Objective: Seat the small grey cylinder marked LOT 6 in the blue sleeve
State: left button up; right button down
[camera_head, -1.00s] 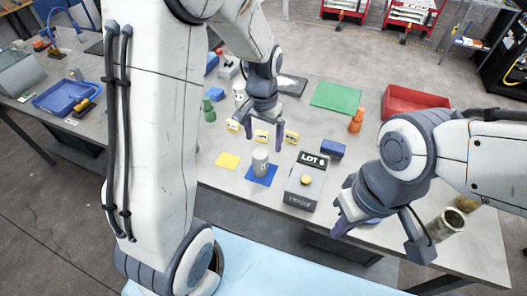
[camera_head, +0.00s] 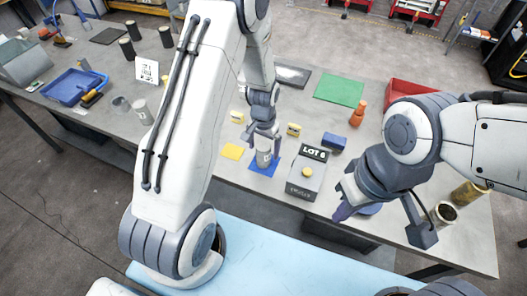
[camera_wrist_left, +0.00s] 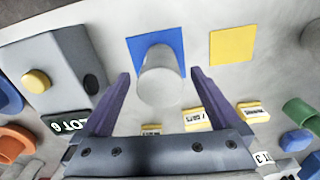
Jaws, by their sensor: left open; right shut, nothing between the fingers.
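A small grey cylinder (camera_head: 264,158) stands upright on a blue square mat (camera_head: 257,171); I cannot read a mark on it. My left gripper (camera_head: 264,140) is just above it, pointing down and open. In the left wrist view the cylinder (camera_wrist_left: 160,80) lies between the two spread purple fingers (camera_wrist_left: 159,73), with gaps at both sides. A grey box (camera_head: 304,178) with a yellow button and a LOT 6 sign (camera_head: 314,153) stands to the right. A blue piece (camera_head: 334,142) lies behind the box; I cannot tell whether it is the sleeve. My right gripper (camera_head: 344,208) is shut and empty near the front edge.
A yellow square (camera_head: 232,151) lies left of the mat. Small yellow tags (camera_head: 294,130) stand behind it. An orange bottle (camera_head: 358,112), a green mat (camera_head: 340,89) and a red bin (camera_head: 408,92) are further back. Brass cylinders (camera_head: 466,194) stand at the right.

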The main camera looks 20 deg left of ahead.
pick_arm(q)
jog(key=shift+f, duration=0.3)
grip_shut()
jog(key=shift+r, duration=0.2)
